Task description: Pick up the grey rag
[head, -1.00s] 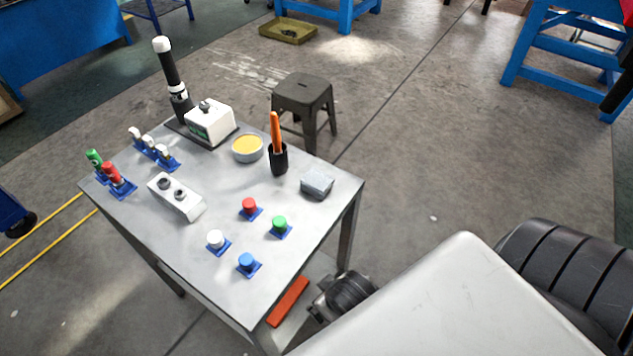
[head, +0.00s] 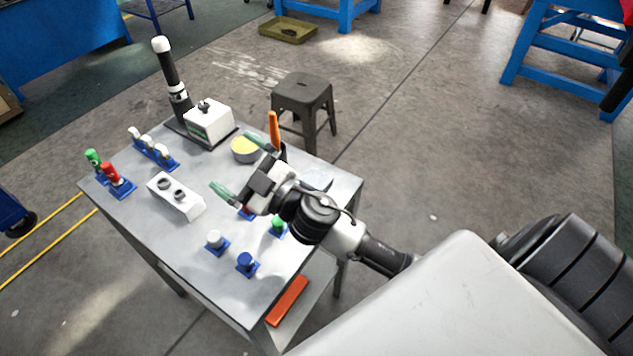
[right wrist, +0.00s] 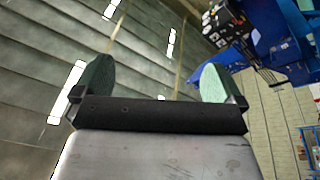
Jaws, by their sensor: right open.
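The grey rag (head: 319,183) lies at the right edge of the metal table (head: 331,218) in the head view, mostly hidden behind my right arm. My right gripper (head: 236,166) is above the middle of the table, to the left of the rag, with its green-padded fingers spread and nothing between them. The right wrist view shows the two fingers (right wrist: 155,80) apart, facing the ceiling and walls, with no rag in sight. My left gripper is not in view.
White (head: 216,240) and blue (head: 246,261) knobs stand near the front. A grey stool (head: 303,92) stands behind the table.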

